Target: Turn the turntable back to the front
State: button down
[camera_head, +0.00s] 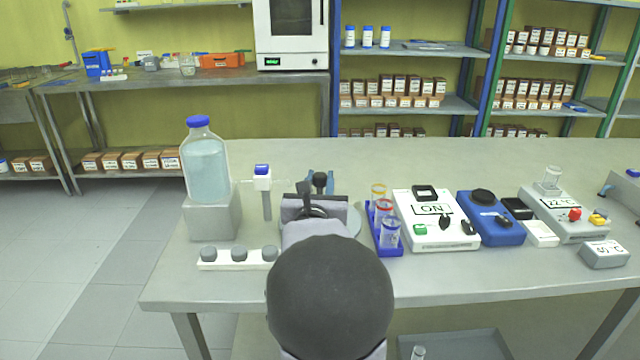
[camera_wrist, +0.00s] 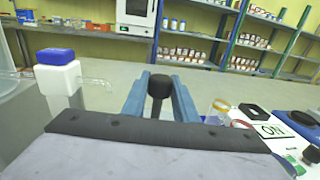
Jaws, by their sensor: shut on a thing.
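The turntable shows in the head view as a pale grey disc (camera_head: 354,226), mostly hidden behind my arm and wrist. A dark upright knob (camera_head: 320,180) with a rounded top stands at its far side. In the wrist view the dark knob (camera_wrist: 159,84) is between my gripper's two blue fingers. My gripper (camera_head: 320,184) is shut on this knob. The fingers also show in the wrist view (camera_wrist: 160,98). The lower part of the knob and where it joins the disc are hidden.
Close left stand a white dispenser with blue cap (camera_head: 263,178), a large blue-capped bottle (camera_head: 206,165) on a grey block, and a white strip with grey knobs (camera_head: 238,265). Close right are a blue tube rack (camera_head: 388,250) and an "ON" device (camera_head: 436,232).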

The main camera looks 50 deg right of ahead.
jog(key=c, duration=1.7)
grip_release()
jog(key=shift+a, duration=0.1)
jog(key=shift+b+v, duration=0.4)
jog(key=shift+v, duration=3.2)
